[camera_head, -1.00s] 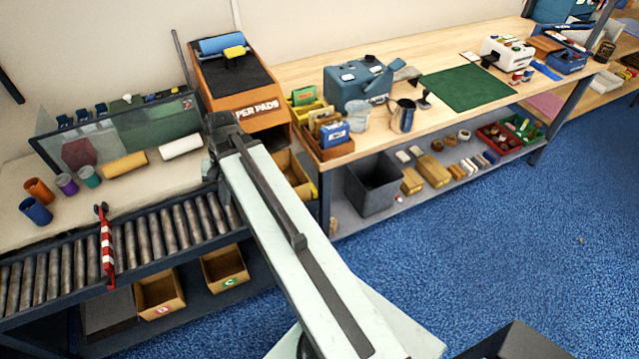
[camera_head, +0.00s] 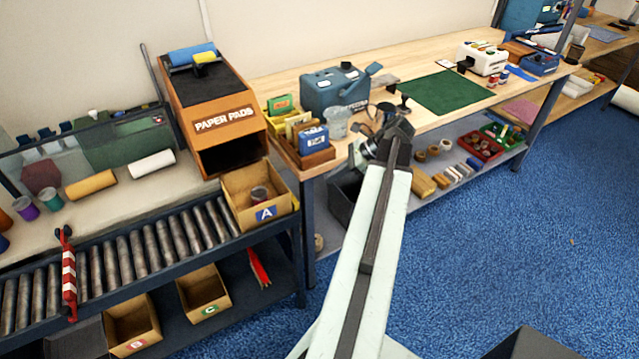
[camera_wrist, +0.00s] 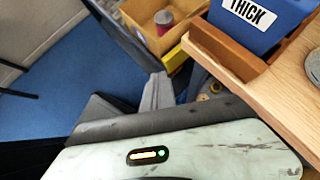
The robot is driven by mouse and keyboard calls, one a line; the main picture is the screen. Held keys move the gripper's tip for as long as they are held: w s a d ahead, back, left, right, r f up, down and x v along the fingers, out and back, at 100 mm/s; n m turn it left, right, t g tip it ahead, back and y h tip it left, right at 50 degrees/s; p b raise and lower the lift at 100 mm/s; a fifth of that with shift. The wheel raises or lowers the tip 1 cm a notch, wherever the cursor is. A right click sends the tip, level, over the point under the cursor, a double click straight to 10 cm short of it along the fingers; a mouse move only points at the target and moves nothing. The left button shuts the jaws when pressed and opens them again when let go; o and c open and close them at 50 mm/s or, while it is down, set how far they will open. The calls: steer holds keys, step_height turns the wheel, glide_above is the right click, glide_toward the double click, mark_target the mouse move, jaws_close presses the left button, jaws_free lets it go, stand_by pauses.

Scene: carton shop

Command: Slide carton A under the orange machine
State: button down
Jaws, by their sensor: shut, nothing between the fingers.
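Carton A (camera_head: 266,213) is a tan open box with a blue label marked A. It sits at the right end of the roller conveyor, in front of the orange machine's dark opening. A reddish can (camera_head: 259,195) stands in it. The orange machine (camera_head: 222,122) reads PAPER PADS and stands behind the carton. In the wrist view a tan carton (camera_wrist: 181,42) with a can in it shows at the top. My gripper (camera_head: 366,152) is shut and empty, right of the carton at the wooden bench's front edge. Its grey fingers show in the wrist view (camera_wrist: 140,98).
The conveyor (camera_head: 150,240) runs left, with a red-and-white striped bar (camera_head: 68,275) across it. Cartons B (camera_head: 132,325) and C (camera_head: 203,293) stand on the shelf below. The wooden bench (camera_head: 350,150) holds a blue box in a rack (camera_head: 313,138) near carton A.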

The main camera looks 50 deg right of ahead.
steer(key=w+a+f+b, duration=0.5)
steer(key=w+a+f, duration=0.1)
steer(key=w, duration=0.2)
steer(key=shift+w, duration=0.1)
steer(key=shift+w+a, duration=0.5)
steer(key=shift+w, duration=0.15)
